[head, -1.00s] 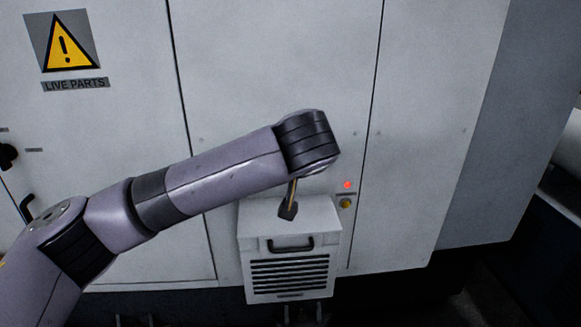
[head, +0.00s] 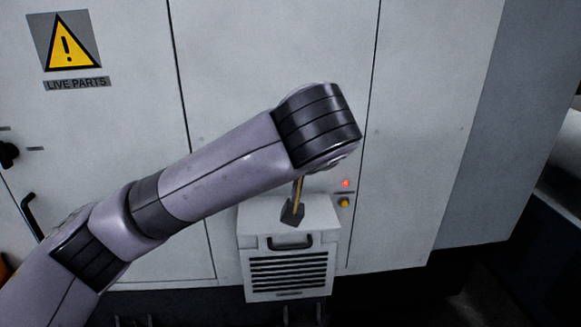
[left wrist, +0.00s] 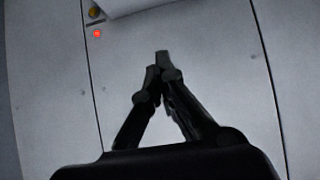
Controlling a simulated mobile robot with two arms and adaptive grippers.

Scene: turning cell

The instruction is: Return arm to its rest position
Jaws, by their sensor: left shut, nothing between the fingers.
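My left arm (head: 225,170) reaches in from the left in the head view, its dark wrist joint (head: 318,125) in front of the cabinet and above the vented box. My left gripper (left wrist: 160,65) shows in the left wrist view. Its two black fingers meet at the tips with nothing between them, against the grey cabinet panel. In the head view the arm mostly hides the gripper. A thin yellowish rod with a dark end (head: 292,213) shows below the wrist; I cannot tell whether it belongs to the arm. My right gripper is in neither view.
The grey cabinet (head: 420,120) fills the background. A white vented box (head: 320,217) with a black handle (head: 290,242) projects from its lower front. A red light (head: 346,183) and a yellow button (head: 344,202) are right of the box. A dark door handle (head: 30,215) is at left.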

